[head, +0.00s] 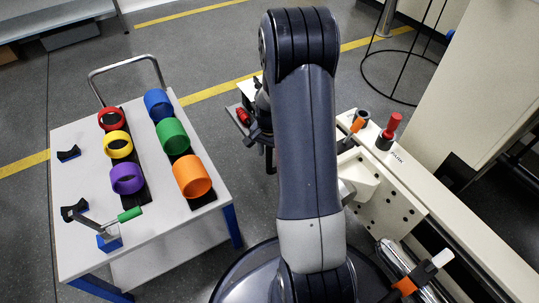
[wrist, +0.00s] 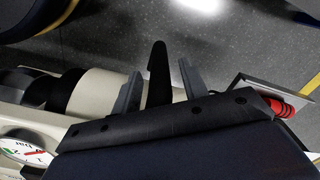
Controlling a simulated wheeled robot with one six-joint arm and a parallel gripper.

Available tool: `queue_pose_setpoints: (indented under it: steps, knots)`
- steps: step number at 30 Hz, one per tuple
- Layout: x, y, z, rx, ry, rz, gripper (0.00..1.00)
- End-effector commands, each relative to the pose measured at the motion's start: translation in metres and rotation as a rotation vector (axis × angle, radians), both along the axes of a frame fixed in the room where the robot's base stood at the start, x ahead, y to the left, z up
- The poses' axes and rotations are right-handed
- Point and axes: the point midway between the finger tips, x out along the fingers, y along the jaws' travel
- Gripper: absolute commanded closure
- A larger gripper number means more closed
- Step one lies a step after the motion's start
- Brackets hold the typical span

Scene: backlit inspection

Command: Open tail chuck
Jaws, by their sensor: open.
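In the wrist view my gripper (wrist: 158,82) is open, with its two grey fingers apart. A dark upright lever with a rounded tip (wrist: 158,62) shows between them; I cannot tell whether either finger touches it. Behind the fingers lies a cream cylindrical housing (wrist: 105,92) with black stepped parts (wrist: 62,90) on its left, seemingly the tail chuck area. Which part is the chuck itself is unclear. In the head view my arm hides most of this spot.
A round dial (wrist: 22,148) is at lower left in the wrist view. A white cart (head: 85,185) holds coloured rings. The cream machine bed (head: 440,225) carries a red-knobbed piece (head: 392,127).

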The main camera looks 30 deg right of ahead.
Motion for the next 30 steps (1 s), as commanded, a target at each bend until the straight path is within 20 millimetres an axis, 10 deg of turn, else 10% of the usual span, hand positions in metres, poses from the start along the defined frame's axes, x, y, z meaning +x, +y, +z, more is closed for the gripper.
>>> queue_pose_setpoints:
  steps: [9, 24, 30]
  knots:
    - [-0.0002, 0.0001, -0.0024, 0.0, 0.0, 0.0, 0.59]
    - [0.0003, 0.0002, -0.002, 0.0, 0.0, 0.001, 0.99]
    - [0.0002, 0.0003, -0.0018, 0.0, 0.0, 0.002, 1.0]
